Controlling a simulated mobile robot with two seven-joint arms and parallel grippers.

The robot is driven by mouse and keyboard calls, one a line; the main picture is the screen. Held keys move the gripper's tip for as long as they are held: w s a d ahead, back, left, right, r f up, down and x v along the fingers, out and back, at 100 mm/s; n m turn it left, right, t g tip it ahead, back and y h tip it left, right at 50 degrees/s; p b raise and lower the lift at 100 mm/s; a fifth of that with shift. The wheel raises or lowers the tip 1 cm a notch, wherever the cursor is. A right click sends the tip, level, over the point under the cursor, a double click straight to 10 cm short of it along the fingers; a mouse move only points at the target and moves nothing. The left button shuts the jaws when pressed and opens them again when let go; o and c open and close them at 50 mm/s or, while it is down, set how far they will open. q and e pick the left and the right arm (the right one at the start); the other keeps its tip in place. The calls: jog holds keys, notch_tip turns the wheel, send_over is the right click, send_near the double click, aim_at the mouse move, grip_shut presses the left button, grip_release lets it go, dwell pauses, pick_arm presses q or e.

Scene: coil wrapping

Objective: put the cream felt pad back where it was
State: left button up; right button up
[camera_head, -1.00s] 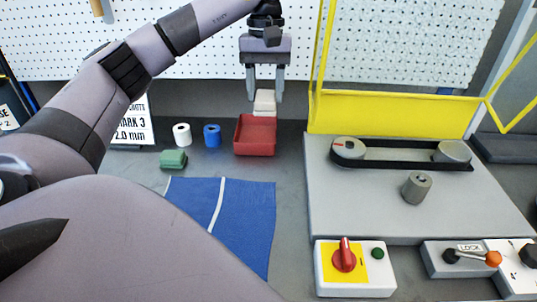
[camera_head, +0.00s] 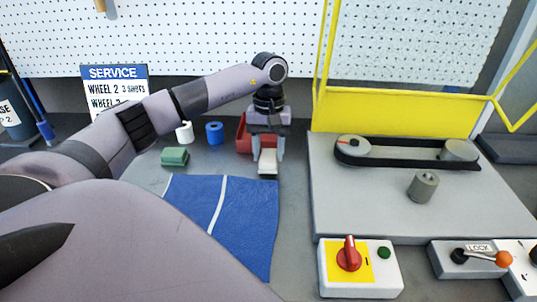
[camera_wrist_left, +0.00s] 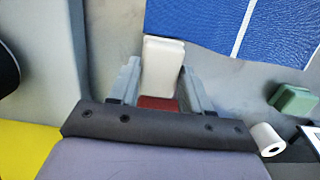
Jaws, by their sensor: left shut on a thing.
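The cream felt pad (camera_head: 268,170) is between the fingers of my left gripper (camera_head: 267,160), which is shut on it. In the head view the pad is just above or at the grey bench, in front of the red tray (camera_head: 243,133) and near the blue mat's far right corner; I cannot tell whether it touches the bench. In the left wrist view the pad (camera_wrist_left: 162,62) sticks out past the fingertips, with a patch of red (camera_wrist_left: 158,103) showing between the fingers. My right gripper is not in view.
The blue mat (camera_head: 245,225) with a white stripe lies in front. A green block (camera_head: 174,156), a white roll (camera_head: 184,132) and a blue roll (camera_head: 214,133) stand left of the tray. The grey belt plate (camera_head: 390,205) is to the right, with a red-knob switch box (camera_head: 347,255) before it.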

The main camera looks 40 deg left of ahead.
pick_arm(q)
jog(key=shift+f, duration=0.95)
jog(key=shift+f, duration=0.3)
jog(key=o, duration=0.9)
jog(key=shift+r, duration=0.1)
jog(key=shift+r, duration=0.15)
